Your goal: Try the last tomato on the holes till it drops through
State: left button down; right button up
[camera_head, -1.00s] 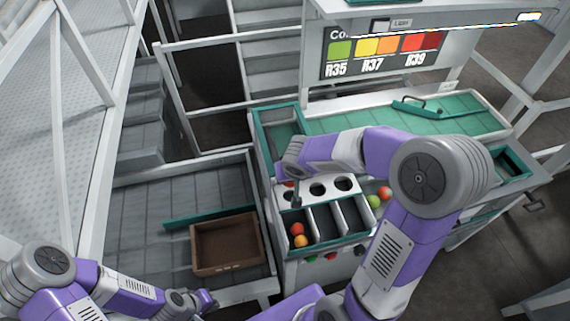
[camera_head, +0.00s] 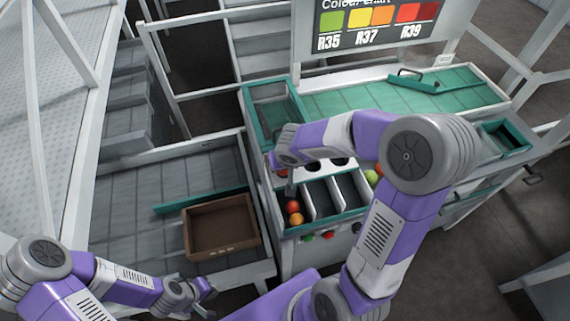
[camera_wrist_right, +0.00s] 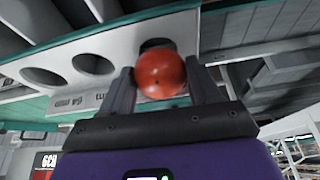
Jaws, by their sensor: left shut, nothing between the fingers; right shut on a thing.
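A red tomato (camera_wrist_right: 160,75) sits between the fingers of my right gripper (camera_wrist_right: 163,88), which is shut on it. In the right wrist view it overlaps a dark round hole (camera_wrist_right: 155,44) in the pale hole board (camera_wrist_right: 120,44). I cannot tell whether it touches the rim. Two more holes, a middle one (camera_wrist_right: 93,64) and a larger-looking one (camera_wrist_right: 45,77), show to its left. In the head view my right wrist and forearm hide much of the board. My left gripper (camera_head: 208,290) is shut and empty, low at the left, well away from the board.
Below the board, the left bin holds a red tomato (camera_head: 293,206) and an orange one (camera_head: 296,219); the bins to its right look empty. A greenish tomato (camera_head: 371,177) lies right of the bins. A brown crate (camera_head: 222,254) stands at the left. A colour chart (camera_head: 375,22) stands behind.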

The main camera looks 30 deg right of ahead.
jog(key=shift+s+b, duration=0.1)
jog(key=shift+b, duration=0.25)
dwell(0.4)
jog(key=o, duration=0.8)
jog(key=shift+o, duration=0.2)
jog(key=shift+r, duration=0.15)
dwell(0.8)
jog(key=shift+r+p, duration=2.45)
jog(key=shift+r, duration=0.95)
